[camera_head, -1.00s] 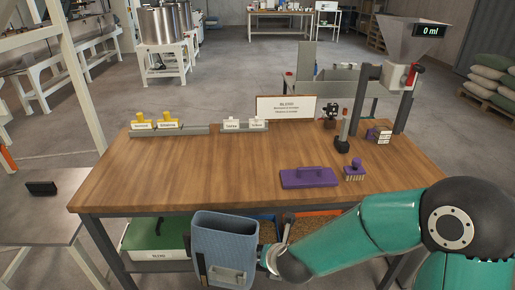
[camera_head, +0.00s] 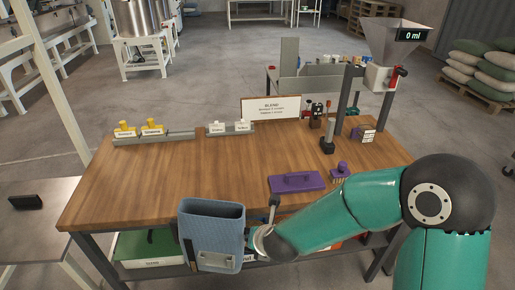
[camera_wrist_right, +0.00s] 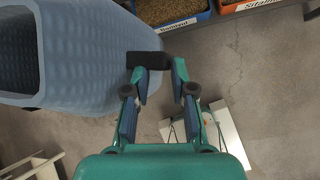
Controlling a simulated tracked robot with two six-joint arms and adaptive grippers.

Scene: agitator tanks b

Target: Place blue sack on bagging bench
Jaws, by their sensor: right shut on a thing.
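The blue sack (camera_head: 222,238) is an open-topped, ribbed blue container with a pale label plate. It is upright at the near edge of the wooden-topped bench (camera_head: 140,190), overlapping that edge in the head view. Its rim shows above the tabletop edge; I cannot tell whether it touches the bench. My right gripper (camera_head: 257,243) is at its right side. In the right wrist view, the gripper (camera_wrist_right: 160,82) is shut on a dark grip piece beside the blue sack (camera_wrist_right: 85,55). My left gripper is not in view.
On the bench are yellow and white labelled blocks, a BLEND sign (camera_head: 271,109), a purple tray-like tool (camera_head: 297,182), a purple brush (camera_head: 339,172) and a dark stand (camera_head: 327,145). A funnel (camera_head: 392,38) rises at the back right. The left and middle front of the tabletop are clear.

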